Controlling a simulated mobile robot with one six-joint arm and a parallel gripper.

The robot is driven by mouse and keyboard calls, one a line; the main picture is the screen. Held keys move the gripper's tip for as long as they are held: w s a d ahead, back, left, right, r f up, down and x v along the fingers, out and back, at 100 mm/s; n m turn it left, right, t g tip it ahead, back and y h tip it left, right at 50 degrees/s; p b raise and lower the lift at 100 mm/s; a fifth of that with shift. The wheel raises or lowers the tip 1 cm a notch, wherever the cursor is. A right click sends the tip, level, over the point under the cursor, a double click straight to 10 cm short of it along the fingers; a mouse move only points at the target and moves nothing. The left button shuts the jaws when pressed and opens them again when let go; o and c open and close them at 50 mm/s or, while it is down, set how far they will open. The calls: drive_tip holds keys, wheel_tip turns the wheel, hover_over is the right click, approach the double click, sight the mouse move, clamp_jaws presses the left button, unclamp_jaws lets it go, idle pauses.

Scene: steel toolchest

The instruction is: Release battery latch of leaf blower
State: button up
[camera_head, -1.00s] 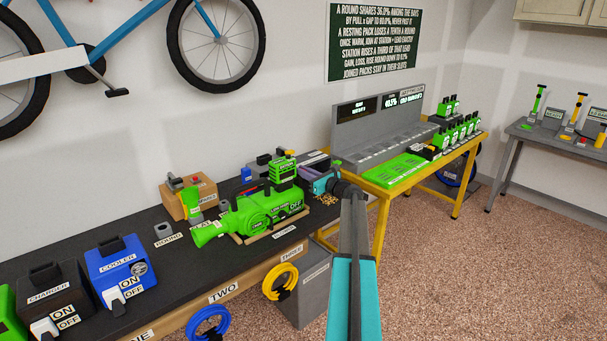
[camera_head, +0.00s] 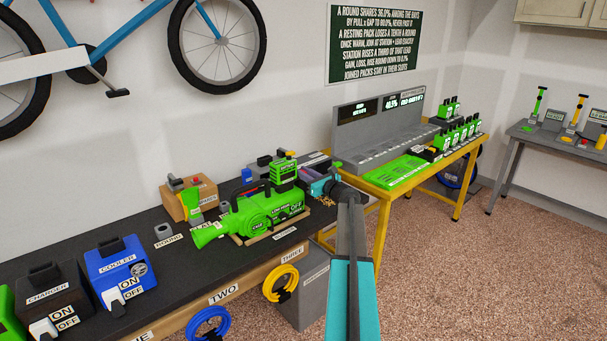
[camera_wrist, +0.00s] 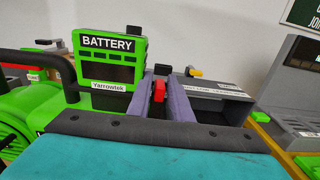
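The green leaf blower (camera_head: 262,215) rests on the black bench top with its nozzle toward the left. A green battery (camera_head: 284,173) stands upright at its rear; the wrist view shows its BATTERY label (camera_wrist: 108,43). A small red latch (camera_wrist: 159,91) shows just right of the battery in the wrist view. My gripper (camera_wrist: 158,82) has its two purple fingers apart, one on each side of the red latch. I cannot tell whether either finger touches it. In the head view my gripper (camera_head: 308,172) is beside the battery's right side, and the latch is not distinguishable there.
A blue cooler (camera_head: 121,267) and black charger (camera_head: 48,300) stand at the bench's left. A wooden box (camera_head: 190,199) is behind the blower. A yellow-framed table (camera_head: 384,198) with a grey station and several green packs is right. A grey tray (camera_wrist: 212,88) lies behind my right finger.

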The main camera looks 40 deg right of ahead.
drive_tip(key=s+a+b, duration=0.1)
drive_tip(key=s+b, duration=0.2)
drive_tip(key=s, duration=1)
drive_tip(key=shift+s, duration=0.4)
drive_tip(key=shift+a, duration=0.15)
